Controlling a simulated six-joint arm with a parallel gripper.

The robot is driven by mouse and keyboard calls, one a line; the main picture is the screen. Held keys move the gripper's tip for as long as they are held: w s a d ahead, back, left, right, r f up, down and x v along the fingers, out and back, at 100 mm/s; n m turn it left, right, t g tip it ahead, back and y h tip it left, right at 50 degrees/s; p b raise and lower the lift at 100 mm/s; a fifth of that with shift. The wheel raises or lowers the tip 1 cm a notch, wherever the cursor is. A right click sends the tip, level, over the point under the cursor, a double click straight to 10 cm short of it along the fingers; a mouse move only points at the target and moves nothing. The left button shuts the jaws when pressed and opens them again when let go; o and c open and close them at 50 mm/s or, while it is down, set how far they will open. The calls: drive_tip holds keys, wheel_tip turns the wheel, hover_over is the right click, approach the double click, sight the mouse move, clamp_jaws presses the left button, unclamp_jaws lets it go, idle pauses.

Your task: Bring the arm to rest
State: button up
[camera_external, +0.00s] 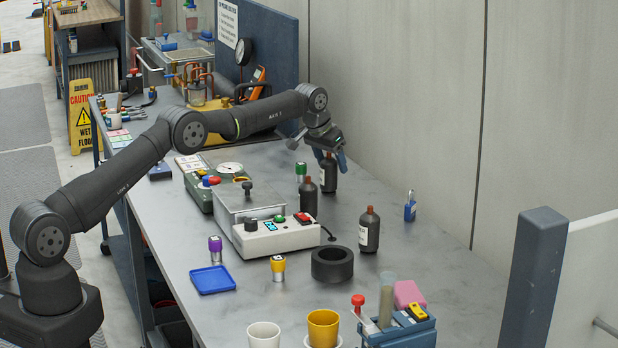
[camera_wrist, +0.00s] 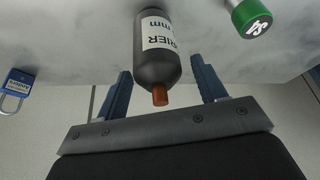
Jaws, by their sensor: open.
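My gripper (camera_external: 329,156) is at the far right end of my outstretched arm, low over the back of the grey bench. In the wrist view its two blue fingers (camera_wrist: 161,72) are open, with a dark bottle (camera_wrist: 157,66) between them. The bottle has a white label and an orange-brown cap and stands on the bench; in the external view the same bottle (camera_external: 328,178) is partly hidden by the fingers. Gaps show between the bottle and both fingers in the wrist view.
Two more dark bottles stand nearby, one close (camera_external: 308,197) and one nearer the front (camera_external: 369,230). A green-capped container (camera_external: 301,172) is beside the gripper. A blue padlock (camera_external: 410,207) is to the right. The grey apparatus (camera_external: 272,238) lies in front; the wall is behind.

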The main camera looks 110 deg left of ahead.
drive_tip(key=shift+f, duration=0.45)
drive_tip(key=v, duration=1.1)
drive_tip(key=x, duration=1.2)
drive_tip(key=shift+s+d+f, duration=0.1)
drive_tip(key=shift+d+f, duration=0.1)
drive_tip(key=shift+f, duration=0.05)
drive_tip(key=r, duration=0.5)
drive_tip(key=shift+w+d, duration=0.25)
drive_tip(key=shift+d, duration=0.05)
drive_tip(key=shift+w+d+r, duration=0.4)
drive_tip(key=shift+d, duration=0.3)
